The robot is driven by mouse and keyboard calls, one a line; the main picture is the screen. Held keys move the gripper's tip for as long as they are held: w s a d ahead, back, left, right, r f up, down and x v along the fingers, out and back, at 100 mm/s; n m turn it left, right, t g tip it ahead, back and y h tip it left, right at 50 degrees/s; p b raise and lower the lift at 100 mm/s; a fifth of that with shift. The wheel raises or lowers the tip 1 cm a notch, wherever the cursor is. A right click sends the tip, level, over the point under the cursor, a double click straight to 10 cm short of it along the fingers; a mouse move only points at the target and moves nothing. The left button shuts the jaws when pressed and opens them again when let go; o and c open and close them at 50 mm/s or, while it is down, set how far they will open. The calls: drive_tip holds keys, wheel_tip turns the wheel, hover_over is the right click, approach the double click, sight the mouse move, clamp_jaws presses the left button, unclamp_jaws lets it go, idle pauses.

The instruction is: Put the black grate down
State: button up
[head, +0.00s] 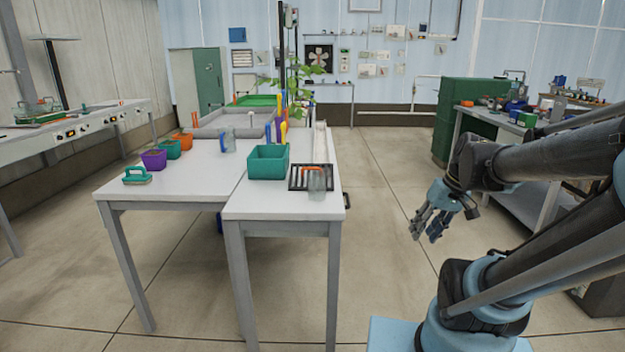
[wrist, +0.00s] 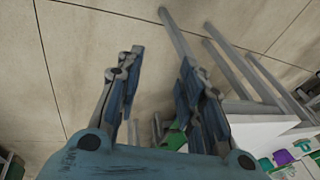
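The black grate (head: 297,180) is a dark slatted rectangle on the near right end of the white table (head: 265,207). I cannot tell whether it lies flat or is slightly tilted. A clear glass jar (head: 317,183) stands at its front right and hides part of it. An orange item (head: 313,169) shows at its back edge. My gripper (head: 425,236) hangs over the floor to the right of the table, well apart from the grate. In the wrist view my gripper (wrist: 159,62) has its fingers spread with nothing between them.
A teal bin (head: 268,165) stands just left of the grate. A teal-handled brush (head: 137,175) and purple, teal and orange pots (head: 154,160) stand farther left. A workbench (head: 490,120) and green cabinet are at the right. The floor between table and arm is clear.

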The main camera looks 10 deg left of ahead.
drive_tip(key=w+a+r+n+g+y, duration=0.1)
drive_tip(key=w+a+r+n+y, duration=0.25)
drive_tip(key=w+a, duration=0.4)
drive_tip(key=w+a+r+n+g+y, duration=0.1)
drive_tip(key=w+a+r+n+y, duration=0.25)
drive_tip(key=w+a, duration=0.45)
drive_tip(key=n+g+y, duration=0.3)
drive_tip(key=n+y, duration=0.4)
drive_tip(key=n, duration=0.3)
approach(319, 168)
drive_tip(key=x, duration=1.3)
drive_tip(key=shift+w+f, duration=0.1)
drive_tip(key=shift+w, duration=0.25)
clamp_jaws()
